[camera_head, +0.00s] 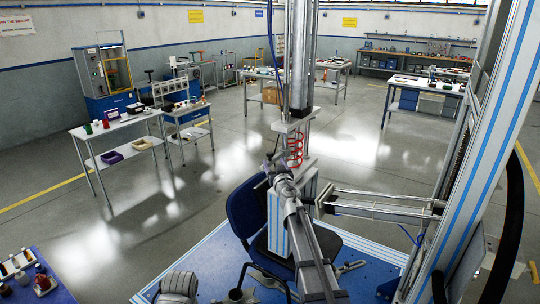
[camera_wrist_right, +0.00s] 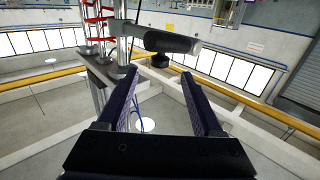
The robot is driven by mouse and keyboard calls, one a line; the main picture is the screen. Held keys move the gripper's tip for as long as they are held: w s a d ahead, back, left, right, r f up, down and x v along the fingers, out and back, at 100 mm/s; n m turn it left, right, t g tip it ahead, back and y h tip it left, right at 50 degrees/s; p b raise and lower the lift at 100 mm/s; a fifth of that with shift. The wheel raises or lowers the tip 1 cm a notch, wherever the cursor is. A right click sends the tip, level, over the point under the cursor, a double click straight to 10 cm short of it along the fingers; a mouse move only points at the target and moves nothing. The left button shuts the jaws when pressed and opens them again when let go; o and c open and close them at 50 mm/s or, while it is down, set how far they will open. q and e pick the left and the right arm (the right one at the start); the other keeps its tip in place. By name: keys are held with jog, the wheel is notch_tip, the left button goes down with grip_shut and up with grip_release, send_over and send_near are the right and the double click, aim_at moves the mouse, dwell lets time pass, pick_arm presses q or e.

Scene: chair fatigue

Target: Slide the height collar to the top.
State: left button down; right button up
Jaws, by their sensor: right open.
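My right arm reaches up from the bottom middle in the head view to the test rig's vertical column (camera_head: 301,60). My right gripper (camera_head: 274,168) is at the column, above the blue chair (camera_head: 243,215); it is small there. In the right wrist view its two dark fingers (camera_wrist_right: 160,73) are apart with nothing between them. Just beyond the tips is a dark horizontal bar with a grey end (camera_wrist_right: 160,40) and a black knob (camera_wrist_right: 160,60) below. I cannot tell whether this is the height collar. The collar is not clearly seen elsewhere.
A red coiled hose (camera_head: 296,148) hangs beside the column. A horizontal cylinder (camera_head: 385,205) comes in from the right frame post (camera_head: 470,160). The chair stands on a blue base plate (camera_head: 210,260). Workbenches (camera_head: 118,130) stand farther back, with clear floor between.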

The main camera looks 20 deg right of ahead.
aim_at(271, 156)
jog(key=w, duration=0.5)
jog(key=w+d, duration=0.1)
jog(key=w, duration=0.1)
jog(key=shift+w, duration=0.4)
grip_shut()
dwell(1.2)
